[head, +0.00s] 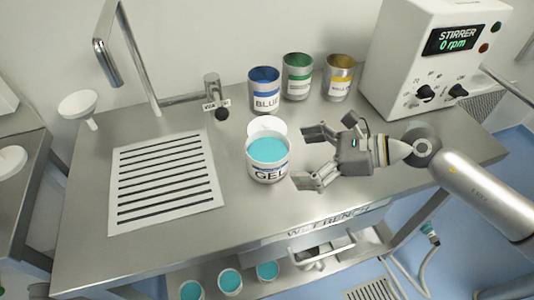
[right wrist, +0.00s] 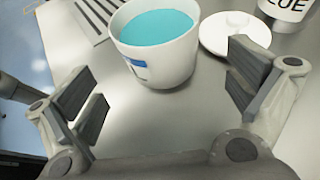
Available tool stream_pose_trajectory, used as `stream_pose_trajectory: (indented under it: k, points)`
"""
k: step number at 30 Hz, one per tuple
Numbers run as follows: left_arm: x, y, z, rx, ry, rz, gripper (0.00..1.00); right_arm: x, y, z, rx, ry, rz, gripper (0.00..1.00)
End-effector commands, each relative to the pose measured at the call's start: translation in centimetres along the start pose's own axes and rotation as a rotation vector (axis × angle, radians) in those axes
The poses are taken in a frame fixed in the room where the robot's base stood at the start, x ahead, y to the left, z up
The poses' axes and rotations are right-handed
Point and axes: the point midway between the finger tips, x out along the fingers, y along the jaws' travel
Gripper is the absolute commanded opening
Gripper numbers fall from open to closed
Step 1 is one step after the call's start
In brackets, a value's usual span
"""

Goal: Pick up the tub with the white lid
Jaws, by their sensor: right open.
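The white GEL tub (head: 267,172) stands upright on the steel bench, open at the top and full of teal gel. In the right wrist view the tub (right wrist: 160,58) stands ahead of my fingers. A white lid (head: 266,126) lies just behind the tub, off it; in the right wrist view the lid (right wrist: 236,32) is to the tub's right. My right gripper (head: 304,157) is open and empty, just right of the tub with its fingers pointing at it. It also shows open in the right wrist view (right wrist: 165,85). My left gripper is out of view.
Blue (head: 265,100), green (head: 297,85) and yellow (head: 338,85) labelled cans stand behind the tub. A white stirrer box (head: 410,75) is at the back right. A slotted panel (head: 165,185) and tap (head: 212,90) are to the left. Several teal-filled tubs (head: 230,281) are below the bench.

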Motion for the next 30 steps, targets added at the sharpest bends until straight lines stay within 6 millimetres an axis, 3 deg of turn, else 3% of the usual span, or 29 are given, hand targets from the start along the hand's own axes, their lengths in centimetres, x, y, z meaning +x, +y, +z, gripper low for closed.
stream_pose_trajectory:
  k: [3, 6, 19, 28, 30]
  points:
    - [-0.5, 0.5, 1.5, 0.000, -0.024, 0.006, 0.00, 1.2, 0.0, 0.2, 0.000, -0.001, 0.000, 1.00]
    - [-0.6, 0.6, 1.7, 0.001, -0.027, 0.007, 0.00, 1.8, 0.0, 0.1, 0.001, 0.000, 0.001, 1.00]
    - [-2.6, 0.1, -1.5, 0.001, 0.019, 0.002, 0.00, 6.5, 0.2, 0.0, 0.001, -0.001, 0.001, 1.00]
    - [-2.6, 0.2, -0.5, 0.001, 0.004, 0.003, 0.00, 7.0, 0.1, -0.2, 0.000, 0.000, -0.001, 1.00]
    - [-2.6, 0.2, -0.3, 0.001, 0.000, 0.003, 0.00, 7.0, 0.1, -0.2, 0.000, 0.000, -0.001, 0.92]
